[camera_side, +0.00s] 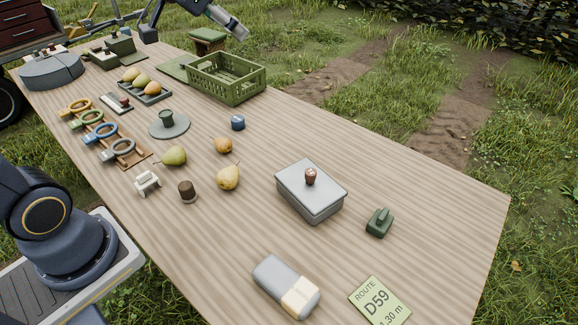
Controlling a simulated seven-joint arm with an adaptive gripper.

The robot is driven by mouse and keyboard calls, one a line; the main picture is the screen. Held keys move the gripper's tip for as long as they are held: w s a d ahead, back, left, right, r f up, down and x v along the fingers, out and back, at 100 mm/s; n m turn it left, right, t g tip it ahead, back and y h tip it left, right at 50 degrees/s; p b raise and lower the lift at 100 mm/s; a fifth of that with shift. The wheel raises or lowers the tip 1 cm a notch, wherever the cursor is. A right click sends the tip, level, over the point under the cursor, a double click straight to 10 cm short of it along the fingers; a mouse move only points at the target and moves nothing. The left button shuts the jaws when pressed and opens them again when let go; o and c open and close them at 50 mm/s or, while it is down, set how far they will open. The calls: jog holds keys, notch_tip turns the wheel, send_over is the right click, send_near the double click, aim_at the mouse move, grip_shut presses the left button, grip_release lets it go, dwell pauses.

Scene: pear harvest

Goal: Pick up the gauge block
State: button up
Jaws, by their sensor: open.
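No object is plainly marked as the gauge block, and I cannot tell for sure which one it is. A small dark green block with a raised grip (379,222) sits alone at the right of the table. A larger rounded grey-and-cream block (286,286) lies near the front. A small white stepped block (147,183) stands at the left, next to a dark brown cylinder (187,191). A small blue piece (238,122) is farther back. My arm's base shows at the lower left.
A grey lidded box with a brown knob (322,198) stands between the pears (228,177) and green block. A route card (380,301) lies in front. Coloured rings (92,117), a round grey stand (169,125) and a green crate (226,79) are farther back. The right corner is clear.

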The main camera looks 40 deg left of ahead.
jog(key=w+a+f, duration=0.5)
jog(key=w+a, duration=0.1)
jog(key=w, duration=0.3)
jog(key=n+g, duration=0.3)
jog(key=n, duration=0.1)
send_over(237, 119)
jog(key=s+d, duration=0.1)
jog(key=s, duration=0.7)
notch_tip(237, 119, down, 24)
jog(key=f, duration=0.1)
jog(key=x, duration=0.9)
jog(key=shift+w+f, duration=0.25)
jog(key=shift+w, duration=0.15)
jog(key=shift+x, duration=3.05)
jog(key=shift+s+f, duration=0.1)
jog(key=shift+s, duration=0.05)
jog(key=shift+c, duration=0.2)
